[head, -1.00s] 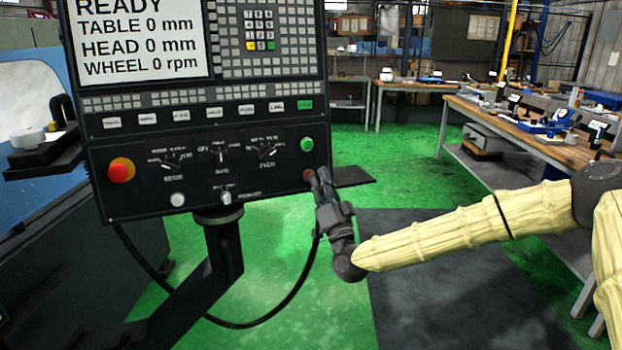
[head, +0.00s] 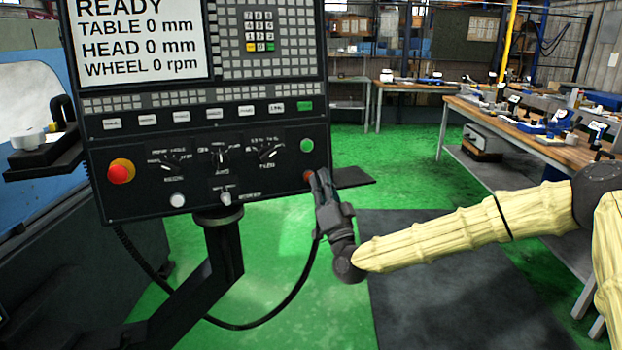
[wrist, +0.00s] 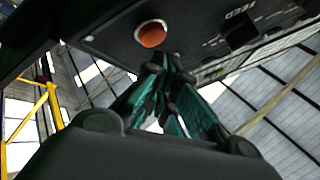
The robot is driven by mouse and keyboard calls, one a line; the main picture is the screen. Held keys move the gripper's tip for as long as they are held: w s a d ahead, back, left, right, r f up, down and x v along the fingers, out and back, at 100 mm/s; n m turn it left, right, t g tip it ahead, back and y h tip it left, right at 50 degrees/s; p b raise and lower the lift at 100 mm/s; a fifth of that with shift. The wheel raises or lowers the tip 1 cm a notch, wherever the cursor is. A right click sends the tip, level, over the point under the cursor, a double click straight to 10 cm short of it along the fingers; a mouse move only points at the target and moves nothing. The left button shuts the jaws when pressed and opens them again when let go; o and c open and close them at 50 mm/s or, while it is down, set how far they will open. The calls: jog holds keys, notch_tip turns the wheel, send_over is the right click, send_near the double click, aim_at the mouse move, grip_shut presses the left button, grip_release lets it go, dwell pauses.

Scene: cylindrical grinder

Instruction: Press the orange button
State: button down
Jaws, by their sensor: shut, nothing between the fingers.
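The orange button (wrist: 151,34) is a round cap in a pale ring on the dark control panel in the wrist view. In the head view the orange button (head: 308,175) shows at the panel's lower right, below a green button, partly beside my fingertips. My gripper (head: 321,178) is shut and empty, its tips close to the panel by the button. In the wrist view my gripper (wrist: 165,62) has its fingertips together just below and right of the button. A small gap shows there; I cannot tell whether the tips touch the panel.
The control panel (head: 130,195) also holds a green button (head: 306,145), a red knob on yellow (head: 121,171), dials and two pale buttons. A dark shelf (head: 352,177) juts from its right edge. A wooden workbench (head: 540,145) stands at right. Green floor lies between.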

jog(key=shift+w+a+f+b, duration=0.1)
jog(key=shift+w+b, duration=0.1)
jog(key=shift+b, duration=0.15)
jog(key=shift+w, duration=0.2)
jog(key=shift+w+a+b, duration=0.2)
jog(key=shift+w+b, duration=0.15)
dwell(1.1)
jog(key=shift+s, duration=0.2)
jog(key=shift+s+d, duration=0.3)
jog(key=shift+s, duration=0.25)
jog(key=shift+s, duration=0.1)
jog(key=shift+s+d+r, duration=0.2)
jog(key=shift+s+d, duration=0.1)
jog(key=shift+s, duration=0.45)
jog(key=shift+s+d+r, duration=0.2)
jog(key=shift+s+d, duration=0.15)
jog(key=shift+s, duration=0.35)
jog(key=shift+s+d+r, duration=0.2)
jog(key=shift+s+d, duration=0.1)
jog(key=shift+s, duration=0.45)
